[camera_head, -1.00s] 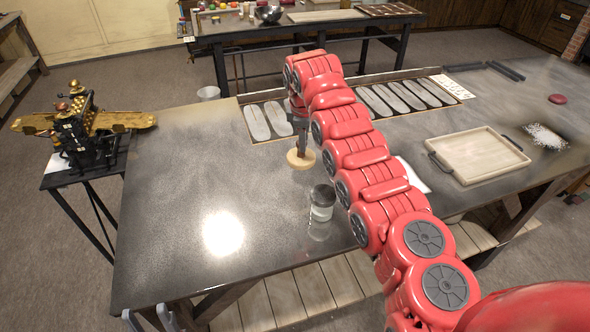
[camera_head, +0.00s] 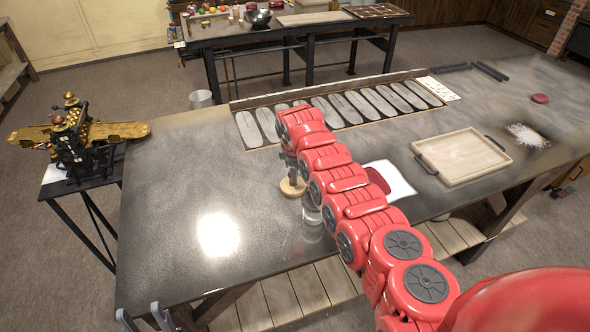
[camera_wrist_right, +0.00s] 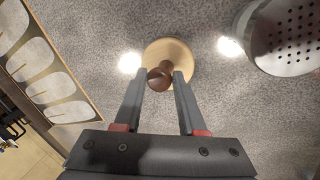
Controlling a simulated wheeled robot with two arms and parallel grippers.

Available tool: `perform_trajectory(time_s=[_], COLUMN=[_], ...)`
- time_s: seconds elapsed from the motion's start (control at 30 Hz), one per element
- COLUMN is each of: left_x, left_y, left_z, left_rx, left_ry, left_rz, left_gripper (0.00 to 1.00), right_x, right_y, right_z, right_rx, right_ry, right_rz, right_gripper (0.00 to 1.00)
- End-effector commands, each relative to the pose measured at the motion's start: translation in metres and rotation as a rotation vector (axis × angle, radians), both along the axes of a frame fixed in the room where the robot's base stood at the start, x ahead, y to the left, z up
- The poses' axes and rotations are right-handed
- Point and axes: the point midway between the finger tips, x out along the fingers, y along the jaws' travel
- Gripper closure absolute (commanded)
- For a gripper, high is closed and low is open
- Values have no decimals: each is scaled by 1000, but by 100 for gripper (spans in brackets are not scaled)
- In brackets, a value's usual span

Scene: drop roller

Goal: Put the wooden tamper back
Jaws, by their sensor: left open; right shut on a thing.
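The wooden tamper has a pale round base (camera_head: 292,188) and a brown knob (camera_wrist_right: 157,79). My right gripper (camera_head: 292,172) is shut on the knob, with the base below. The fingertips are on both sides of the knob in the right wrist view (camera_wrist_right: 160,76). I cannot tell whether the base touches the table. My left gripper (camera_head: 146,319) is open and empty at the bottom left of the head view, at the table's near edge.
A glass shaker (camera_head: 312,226) stands close beside the tamper, partly hidden by my arm; its perforated lid (camera_wrist_right: 290,32) shows in the wrist view. A rack of pale oval plates (camera_head: 328,111) lies behind. The table's left is clear.

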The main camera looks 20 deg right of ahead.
Motion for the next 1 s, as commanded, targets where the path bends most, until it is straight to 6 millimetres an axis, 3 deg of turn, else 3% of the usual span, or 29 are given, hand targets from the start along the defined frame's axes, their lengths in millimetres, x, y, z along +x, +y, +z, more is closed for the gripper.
perform_trajectory(time_s=[0.1,0.13,0.27,0.73,1.0], left_x=[0,0,0,0,0], left_y=[0,0,0,0,0], left_z=[-3,-2,-2,-4,-25], left_rx=[0,0,0,0,0], left_ry=[0,0,0,0,0], left_rz=[0,0,0,0,0], left_gripper=[50,50,50,50,50], right_x=[0,0,0,-1,-8], right_y=[0,0,0,0,4], right_z=[-3,-2,-2,5,37], right_rx=[0,0,0,0,1], right_ry=[0,0,0,-1,-6], right_rz=[0,0,0,-1,-1], right_gripper=[100,55,31,30,30])
